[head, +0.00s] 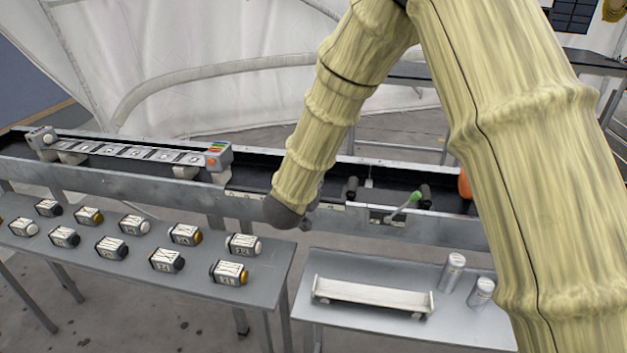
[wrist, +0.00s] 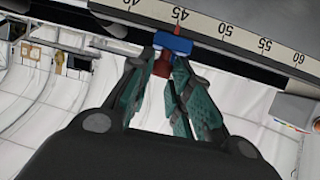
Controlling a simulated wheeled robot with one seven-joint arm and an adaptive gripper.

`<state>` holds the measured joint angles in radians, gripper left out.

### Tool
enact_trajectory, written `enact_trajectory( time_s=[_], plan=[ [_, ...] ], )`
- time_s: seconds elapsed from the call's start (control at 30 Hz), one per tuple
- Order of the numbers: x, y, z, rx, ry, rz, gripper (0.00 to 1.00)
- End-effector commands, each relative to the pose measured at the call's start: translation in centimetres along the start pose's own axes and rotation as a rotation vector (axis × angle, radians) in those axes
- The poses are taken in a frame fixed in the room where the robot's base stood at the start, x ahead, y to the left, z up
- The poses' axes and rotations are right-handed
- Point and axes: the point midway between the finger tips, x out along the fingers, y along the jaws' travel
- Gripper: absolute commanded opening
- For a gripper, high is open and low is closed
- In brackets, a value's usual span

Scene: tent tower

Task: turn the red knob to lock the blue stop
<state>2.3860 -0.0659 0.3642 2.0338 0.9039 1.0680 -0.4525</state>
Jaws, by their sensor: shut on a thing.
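In the wrist view the blue stop (wrist: 173,43) sits at the edge of a numbered scale, its red pointer near the 45 mark. The red knob (wrist: 161,68) shows just under the stop, between my fingers. My gripper (wrist: 162,72) has its green-padded fingers on either side of the knob and is shut on it. Part of the knob is hidden by the fingers. In the head view my arm's covered forearm hides the gripper, the knob and the stop.
A long dark rail bench (head: 120,170) crosses the head view. A grey table (head: 190,275) at left holds several labelled blocks. Another table (head: 320,335) holds a white tray (head: 372,294) and two cylinders (head: 453,272). A green-tipped lever (head: 405,206) stands on the bench right of my forearm.

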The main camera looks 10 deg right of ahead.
Motion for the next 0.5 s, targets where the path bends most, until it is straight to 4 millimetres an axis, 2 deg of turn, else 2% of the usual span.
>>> enact_trajectory(
  time_s=[0.03, 0.5],
  plan=[
    [0.02, 0.02, -0.62, 0.009, 0.007, 0.023, 0.0],
    [0.11, -0.09, -0.43, 0.053, 0.008, 0.126, 0.0]
  ],
)
